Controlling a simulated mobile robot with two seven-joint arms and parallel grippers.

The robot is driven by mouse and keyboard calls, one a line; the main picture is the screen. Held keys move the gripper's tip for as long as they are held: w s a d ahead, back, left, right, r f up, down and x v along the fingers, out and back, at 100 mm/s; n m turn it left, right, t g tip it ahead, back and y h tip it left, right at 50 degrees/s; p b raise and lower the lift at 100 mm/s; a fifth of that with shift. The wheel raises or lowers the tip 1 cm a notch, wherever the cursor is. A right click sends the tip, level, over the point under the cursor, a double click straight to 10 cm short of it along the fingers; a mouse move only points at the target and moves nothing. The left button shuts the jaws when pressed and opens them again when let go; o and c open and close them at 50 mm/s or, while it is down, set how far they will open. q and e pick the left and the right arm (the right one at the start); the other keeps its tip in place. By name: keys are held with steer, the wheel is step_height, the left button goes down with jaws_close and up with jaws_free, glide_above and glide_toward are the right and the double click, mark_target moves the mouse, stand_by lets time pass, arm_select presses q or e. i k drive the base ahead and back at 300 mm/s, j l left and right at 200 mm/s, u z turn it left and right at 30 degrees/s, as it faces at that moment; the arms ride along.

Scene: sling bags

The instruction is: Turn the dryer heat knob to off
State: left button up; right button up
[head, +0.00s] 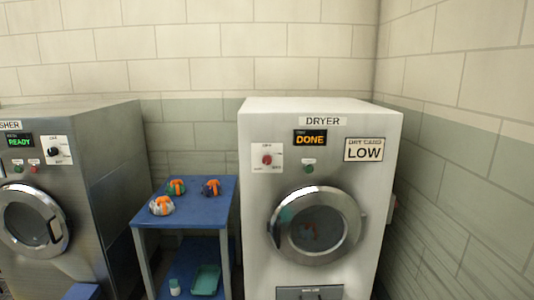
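The dryer (252,215) is a white machine labelled DRYER, standing right of centre in the head view. Its heat knob (267,160) is a small red knob on a white plate at the upper left of the front. The plate's lettering is too small to read, and I cannot tell which setting the knob points at. The display (310,138) beside it reads DONE. Neither of my grippers shows in the head view.
A round dryer door (355,222) looks closed, with something orange behind its glass. A green button (309,168) sits right of the knob. A blue table (205,212) with several orange-strapped bundles stands between the dryer and the washer (97,165). A wall closes the right side.

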mark_target(267, 159)
steer(key=i, duration=1.25)
